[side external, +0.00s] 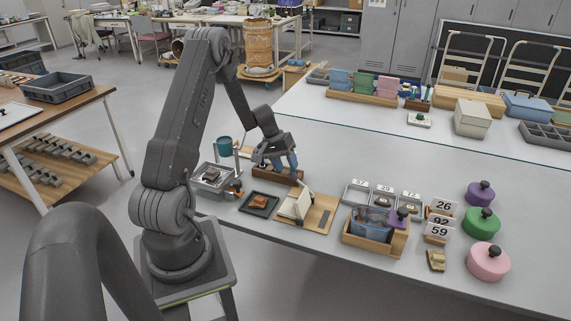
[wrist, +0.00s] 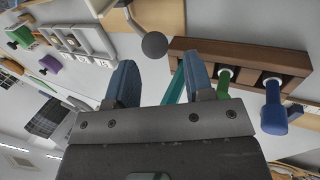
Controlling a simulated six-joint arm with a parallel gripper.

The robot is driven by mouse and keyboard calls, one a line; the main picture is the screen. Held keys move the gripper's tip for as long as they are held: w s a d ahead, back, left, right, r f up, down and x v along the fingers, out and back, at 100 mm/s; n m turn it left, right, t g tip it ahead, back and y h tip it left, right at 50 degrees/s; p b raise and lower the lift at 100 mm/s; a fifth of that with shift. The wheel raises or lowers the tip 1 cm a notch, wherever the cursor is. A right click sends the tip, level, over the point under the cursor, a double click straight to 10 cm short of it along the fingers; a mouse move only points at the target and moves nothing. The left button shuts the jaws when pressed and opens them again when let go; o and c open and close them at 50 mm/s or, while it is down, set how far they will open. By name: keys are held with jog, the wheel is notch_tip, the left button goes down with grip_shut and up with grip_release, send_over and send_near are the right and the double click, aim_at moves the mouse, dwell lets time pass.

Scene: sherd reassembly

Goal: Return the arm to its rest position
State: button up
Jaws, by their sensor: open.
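My gripper (side external: 276,162) is open above the brown wooden rack (side external: 285,176) near the left end of the table. In the wrist view its two blue fingertips (wrist: 160,82) stand apart. A narrow teal piece (wrist: 174,88) shows between them; I cannot tell whether it touches a finger. The rack also shows in the wrist view (wrist: 200,50), beyond the right finger, with a blue-handled tool (wrist: 273,105) and a green-handled tool (wrist: 224,82) in it. My arm is bent forward and down over the table.
Near the rack are a dark tray (side external: 250,209) with a brown sherd, a board (side external: 318,222) with a cream block, and a teal cup (side external: 224,146). Rightward stand a wooden box (side external: 385,246), number cards (side external: 437,229) and knobbed pink (side external: 488,262), green and purple discs. A grey ball (wrist: 154,45) shows ahead.

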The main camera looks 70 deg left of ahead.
jog(key=w+d+r+m+y, duration=0.1)
jog(key=d+r+m, duration=0.3)
jog(key=d+r, duration=1.3)
jog(key=s+d+r+m+t+y, duration=0.1)
jog(key=s+d+r, duration=0.3)
jog(key=s+d, duration=0.4)
jog(key=s+d+r+m+t+y, duration=0.1)
jog(key=s+d+r+m, duration=0.3)
jog(key=s+d, duration=0.4)
jog(key=shift+r, duration=0.65)
